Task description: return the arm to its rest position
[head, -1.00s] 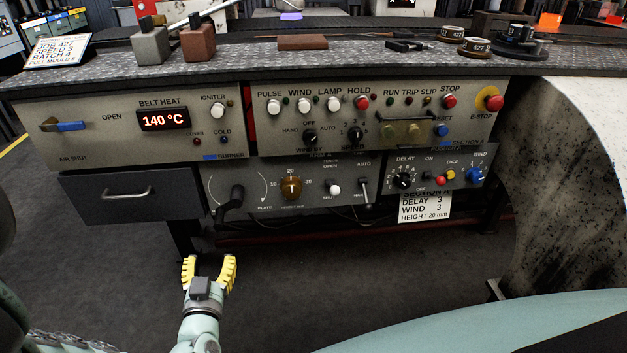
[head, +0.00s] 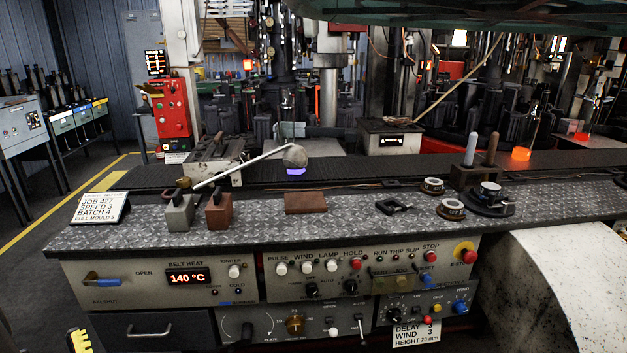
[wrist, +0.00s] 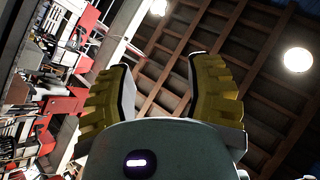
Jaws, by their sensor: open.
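My gripper shows in the wrist view (wrist: 160,95) with its two yellow ridged fingers spread apart and nothing between them. Behind the fingers are the roof beams and round lamps, so it points upward. In the head view only a yellow finger (head: 79,341) shows at the bottom left edge, in front of the drawer unit. The rest of the arm is out of the head picture.
The control bench (head: 160,237) fills the front, with a drawer (head: 150,328) at lower left. A pale curved guard (head: 590,280) stands at right. Open floor (head: 30,270) lies at left.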

